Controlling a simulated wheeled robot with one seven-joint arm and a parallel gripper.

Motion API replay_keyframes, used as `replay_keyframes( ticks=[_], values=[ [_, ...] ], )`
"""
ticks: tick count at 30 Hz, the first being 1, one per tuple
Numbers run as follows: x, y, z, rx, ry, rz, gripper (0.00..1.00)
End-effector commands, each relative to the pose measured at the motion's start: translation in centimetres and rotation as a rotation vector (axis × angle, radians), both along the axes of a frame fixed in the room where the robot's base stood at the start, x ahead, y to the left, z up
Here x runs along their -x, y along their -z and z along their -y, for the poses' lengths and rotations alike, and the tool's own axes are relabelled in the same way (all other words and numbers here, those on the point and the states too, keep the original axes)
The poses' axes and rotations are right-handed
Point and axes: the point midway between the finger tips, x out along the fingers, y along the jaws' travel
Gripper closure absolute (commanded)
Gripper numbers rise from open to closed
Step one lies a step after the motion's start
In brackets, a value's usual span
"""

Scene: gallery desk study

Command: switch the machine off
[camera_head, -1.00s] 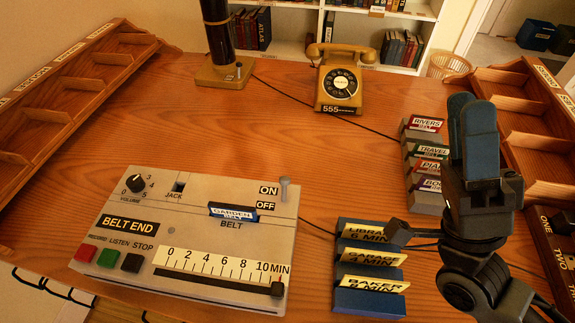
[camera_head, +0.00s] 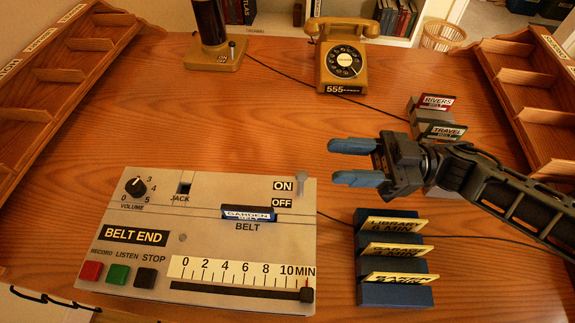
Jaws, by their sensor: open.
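The machine (camera_head: 130,262) is a light grey dictation box on the desk at the lower left. Its toggle switch (camera_head: 301,183) stands at the upper right corner, beside the ON and OFF labels, with the lever pointing up toward ON. A blue belt cartridge marked GARDEN (camera_head: 248,214) sits in the BELT slot. Red, green and black buttons (camera_head: 118,274) line the front left, and a slider knob (camera_head: 305,294) is at the 10 MIN end. My gripper (camera_head: 345,162) is open and empty, to the right of the switch and apart from it, with its blue fingers pointing left.
A blue rack (camera_head: 395,294) with yellow cards stands right of the machine. A grey rack with RIVERS and TRAVEL cards (camera_head: 437,130) is partly behind my gripper. A telephone (camera_head: 341,66) and a lamp base (camera_head: 216,56) stand at the back. The middle desk is clear.

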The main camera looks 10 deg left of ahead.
Motion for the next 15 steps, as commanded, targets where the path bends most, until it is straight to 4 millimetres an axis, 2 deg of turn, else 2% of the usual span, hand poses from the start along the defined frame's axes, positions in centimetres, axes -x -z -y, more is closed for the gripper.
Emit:
replay_keyframes(
  ticks=[1,3,6,10,15],
  values=[
    [-0.6,1.9,0.6,0.064,0.009,0.015,0.55],
    [-1.2,3.9,1.3,0.132,0.025,0.028,0.55],
    [-1.9,5.6,2.0,0.189,0.044,0.035,0.55],
    [-2.0,6.1,1.5,0.209,0.051,0.039,0.55],
    [-1.6,5.9,-0.9,0.206,0.048,0.037,0.55]
  ],
)
